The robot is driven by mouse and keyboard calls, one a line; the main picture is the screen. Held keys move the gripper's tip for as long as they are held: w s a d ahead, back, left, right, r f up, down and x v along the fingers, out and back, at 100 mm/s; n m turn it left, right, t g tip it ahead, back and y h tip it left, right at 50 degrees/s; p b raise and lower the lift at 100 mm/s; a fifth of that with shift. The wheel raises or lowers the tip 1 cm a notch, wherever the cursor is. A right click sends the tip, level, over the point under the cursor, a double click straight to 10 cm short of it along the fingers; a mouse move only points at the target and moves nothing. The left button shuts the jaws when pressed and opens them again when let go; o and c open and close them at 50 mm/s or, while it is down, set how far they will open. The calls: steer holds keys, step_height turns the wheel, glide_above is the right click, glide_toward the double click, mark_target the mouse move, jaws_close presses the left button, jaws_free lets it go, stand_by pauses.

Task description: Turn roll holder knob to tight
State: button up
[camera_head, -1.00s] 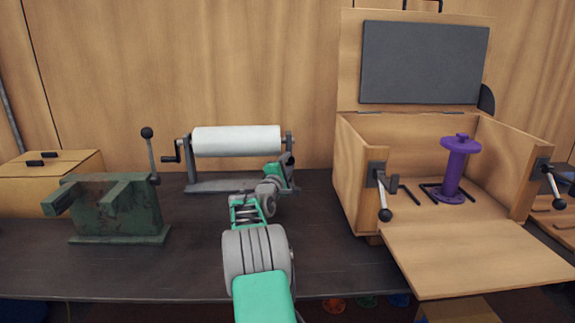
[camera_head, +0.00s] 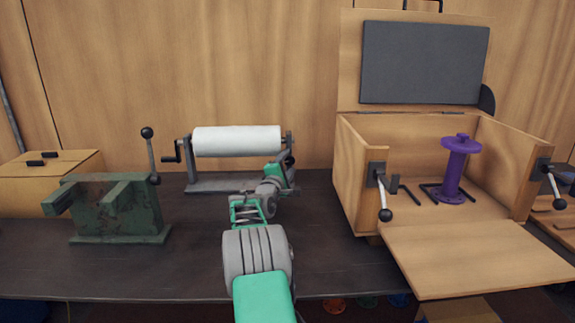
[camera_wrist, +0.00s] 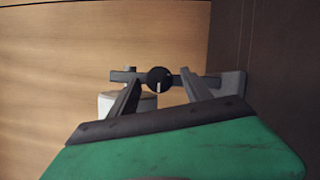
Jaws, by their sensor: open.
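The roll holder (camera_head: 240,186) stands toward the back of the dark bench, with a white roll (camera_head: 237,141) across it. Its round black knob (camera_head: 291,161) is at the right end. In the wrist view the knob (camera_wrist: 158,79) faces me, its white mark pointing down in the picture. My gripper (camera_wrist: 160,80) is open. Its two dark fingers appear on either side of the knob with gaps between; I cannot tell how far the tips are from it. In the head view my gripper (camera_head: 283,168) is partly hidden by my wrist, close to the knob.
A green metal fixture (camera_head: 115,210) with a black-ball lever (camera_head: 150,150) stands left. An open wooden box (camera_head: 355,185) with latch levers and a purple spool (camera_head: 455,170) stands right. Bench is clear between the holder and the box.

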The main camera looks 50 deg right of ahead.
steer(key=v, duration=0.8)
steer(key=shift+d, duration=0.1)
steer(key=w+a+r+m+t+y+p, duration=0.15)
steer(key=a+y+p, duration=0.4)
steer(key=a, duration=0.95)
steer(key=w+a+r+m+y+p, duration=0.15)
steer(key=a+m+y+p, duration=0.35)
steer(key=a, duration=0.9)
steer(key=s+a+f+g+y+p, duration=0.1)
steer(key=s+a+y, duration=0.3)
steer(key=s+a, duration=0.6)
steer(key=s+a+f+g+y+p, duration=0.1)
steer(key=s+a+g+y+p, duration=0.2)
steer(key=s+a, duration=0.8)
steer(key=a, duration=0.5)
steer(key=shift+a+y+p, duration=0.2)
steer(key=shift+y+p, duration=0.15)
steer(key=shift+p, duration=0.05)
